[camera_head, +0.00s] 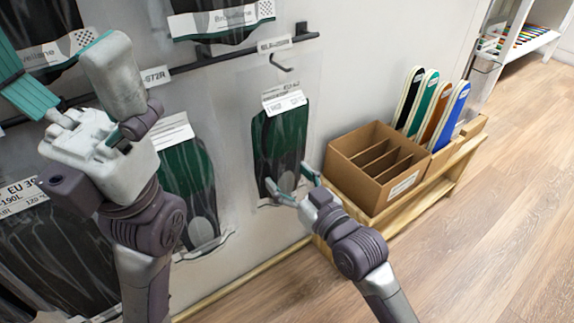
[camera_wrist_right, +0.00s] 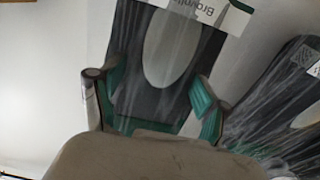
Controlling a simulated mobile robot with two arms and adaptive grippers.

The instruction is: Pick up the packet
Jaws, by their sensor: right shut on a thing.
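The packet (camera_head: 281,143) is a clear bag holding a dark green and black insole with a white label. It is upright by the wall, below a small hook; I cannot tell whether it still hangs on it. My right gripper (camera_head: 289,181) is shut on the packet's lower part.
Other packets (camera_head: 188,185) hang on the wall to the left and above. A divided cardboard box (camera_head: 392,190) stands on a wooden shelf (camera_head: 437,176) at the right, with coloured insoles (camera_head: 433,103) behind it. The wood floor (camera_head: 500,220) at the right is clear.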

